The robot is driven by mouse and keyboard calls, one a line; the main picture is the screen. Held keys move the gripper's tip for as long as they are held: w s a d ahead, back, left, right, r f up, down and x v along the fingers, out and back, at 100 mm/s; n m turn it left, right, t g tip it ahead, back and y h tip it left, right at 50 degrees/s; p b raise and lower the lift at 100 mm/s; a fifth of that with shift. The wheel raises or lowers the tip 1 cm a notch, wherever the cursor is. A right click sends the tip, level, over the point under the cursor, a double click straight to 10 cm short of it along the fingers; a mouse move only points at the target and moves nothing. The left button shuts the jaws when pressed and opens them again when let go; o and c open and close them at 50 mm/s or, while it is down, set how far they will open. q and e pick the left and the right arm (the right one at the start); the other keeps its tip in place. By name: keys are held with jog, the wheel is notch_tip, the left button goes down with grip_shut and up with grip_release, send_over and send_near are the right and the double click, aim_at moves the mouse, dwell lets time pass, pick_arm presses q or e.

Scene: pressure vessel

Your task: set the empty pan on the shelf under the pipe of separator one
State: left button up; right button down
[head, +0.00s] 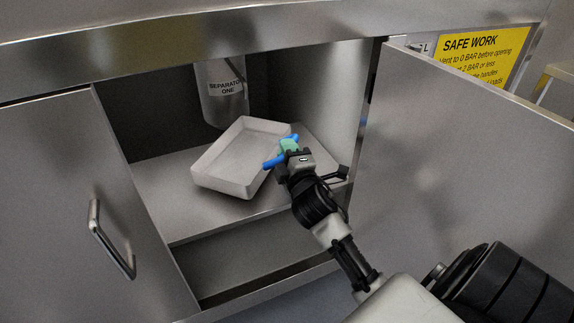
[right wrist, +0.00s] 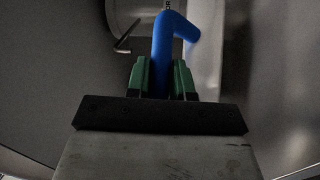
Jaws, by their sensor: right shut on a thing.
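The empty pan (head: 238,160) is pale grey, shallow and rectangular, inside the open cabinet. It is over the shelf (head: 165,190), just below and in front of the pipe of separator one (head: 221,95). I cannot tell whether the pan touches the shelf. My right gripper (head: 289,147) is shut on the pan's blue handle (head: 272,163) at its right side. The blue handle (right wrist: 162,55) also shows between the green fingertips in the right wrist view (right wrist: 163,78). My left gripper is not in view.
The right cabinet door (head: 460,160) stands open beside my right arm. The left door (head: 75,200) with its metal handle (head: 110,240) is at the left of the opening. A metal ledge (head: 240,35) runs above. Bare shelf shows left of the pan.

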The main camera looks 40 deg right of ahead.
notch_tip(320, 180, down, 4)
jog(key=b, duration=0.2)
jog(key=shift+w+r+b, duration=0.1)
jog(key=shift+r+b, duration=0.1)
jog(key=shift+b, duration=0.15)
jog(key=shift+r, duration=0.1)
jog(key=c, duration=1)
grip_release()
